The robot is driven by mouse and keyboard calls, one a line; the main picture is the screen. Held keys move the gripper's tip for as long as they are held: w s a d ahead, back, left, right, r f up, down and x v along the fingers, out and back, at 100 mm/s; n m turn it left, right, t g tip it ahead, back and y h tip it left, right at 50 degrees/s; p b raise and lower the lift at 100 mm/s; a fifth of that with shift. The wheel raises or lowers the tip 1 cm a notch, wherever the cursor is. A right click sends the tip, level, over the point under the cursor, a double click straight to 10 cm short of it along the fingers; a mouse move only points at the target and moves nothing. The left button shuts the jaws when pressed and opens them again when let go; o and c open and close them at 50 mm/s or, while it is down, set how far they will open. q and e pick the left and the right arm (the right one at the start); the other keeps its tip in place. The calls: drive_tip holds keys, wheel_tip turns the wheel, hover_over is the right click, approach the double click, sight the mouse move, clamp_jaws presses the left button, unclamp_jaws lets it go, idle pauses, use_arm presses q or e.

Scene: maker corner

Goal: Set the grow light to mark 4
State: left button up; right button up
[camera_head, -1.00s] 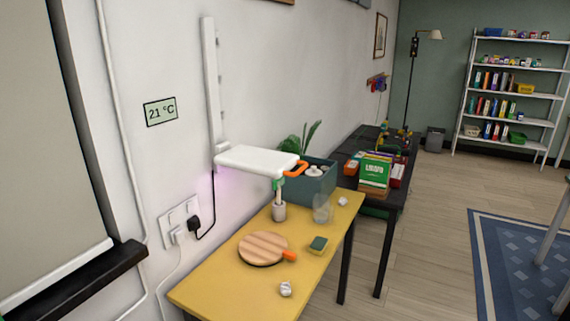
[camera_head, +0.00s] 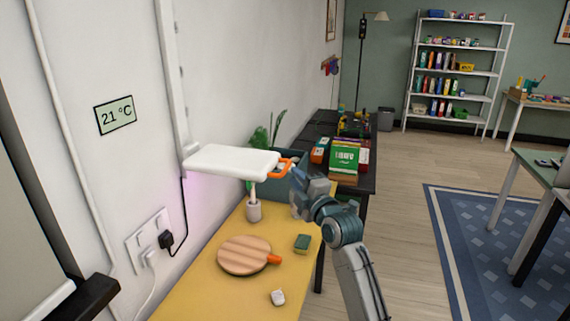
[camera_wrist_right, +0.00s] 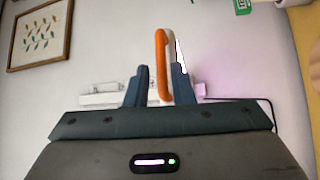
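The grow light (camera_head: 232,161) is a flat white panel on a white vertical rail (camera_head: 172,75) on the wall, with purple glow below it. Small marks show along the rail, too small to read. Its orange handle (camera_head: 284,165) sticks out at the panel's right end. My right gripper (camera_head: 295,178) is at this handle. In the right wrist view, the orange handle (camera_wrist_right: 161,45) shows between the two dark fingers of my right gripper (camera_wrist_right: 160,72), which are apart, with a gap beside the left finger. My left gripper is out of view.
Below, a yellow table (camera_head: 205,290) holds a round wooden board (camera_head: 243,255), a green sponge (camera_head: 302,243), a white crumpled piece (camera_head: 278,297) and a small pot (camera_head: 254,211). A black table (camera_head: 368,180) with books stands beyond.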

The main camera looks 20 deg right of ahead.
sight(286, 165)
drive_tip(key=p+x, duration=0.1)
drive_tip(key=x, duration=0.5)
drive_tip(key=shift+a+p, duration=0.1)
drive_tip(key=shift+p, duration=0.2)
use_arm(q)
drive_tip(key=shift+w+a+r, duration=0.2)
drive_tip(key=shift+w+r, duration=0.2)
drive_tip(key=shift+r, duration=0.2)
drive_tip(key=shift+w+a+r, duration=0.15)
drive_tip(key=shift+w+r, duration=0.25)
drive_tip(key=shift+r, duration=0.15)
use_arm(e)
drive_tip(key=shift+w+f, duration=0.1)
drive_tip(key=shift+w, duration=0.1)
drive_tip(key=shift+c, duration=0.2)
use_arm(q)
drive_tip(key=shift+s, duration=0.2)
use_arm(e)
clamp_jaws()
